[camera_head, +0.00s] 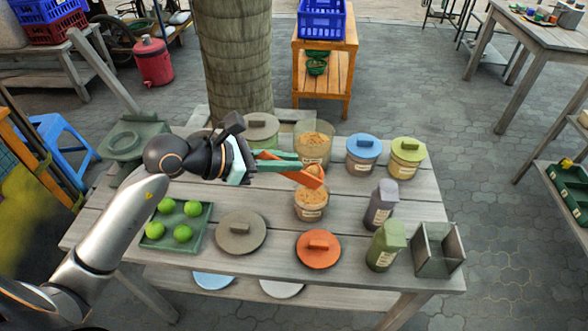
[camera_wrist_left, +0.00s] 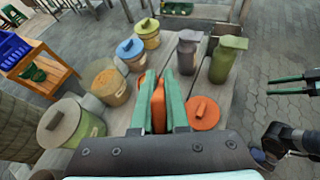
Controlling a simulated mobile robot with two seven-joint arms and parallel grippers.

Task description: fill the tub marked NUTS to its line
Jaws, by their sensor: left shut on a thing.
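My left gripper (camera_head: 292,164) is shut on the handle of an orange scoop (camera_head: 314,178); the handle also shows between its green fingers in the left wrist view (camera_wrist_left: 159,106). The scoop holds tan bits and is over a small open tub (camera_head: 311,206). That tub contains similar bits; its label is too small to read. A larger clear open tub (camera_head: 313,146) behind it also holds tan bits, and its label is unreadable too. My right gripper (camera_wrist_left: 292,85) shows at the right edge of the wrist view, its fingers apart and empty.
Blue-lidded (camera_head: 363,158) and yellow-lidded (camera_head: 406,160) tubs stand right. An olive-lidded tub (camera_head: 262,130) stands behind. Brown (camera_head: 241,232) and orange (camera_head: 318,250) lids lie in front. A lime tray (camera_head: 153,243) is left; grey (camera_head: 381,205) and green (camera_head: 385,248) bottles and a box (camera_head: 438,255) are right.

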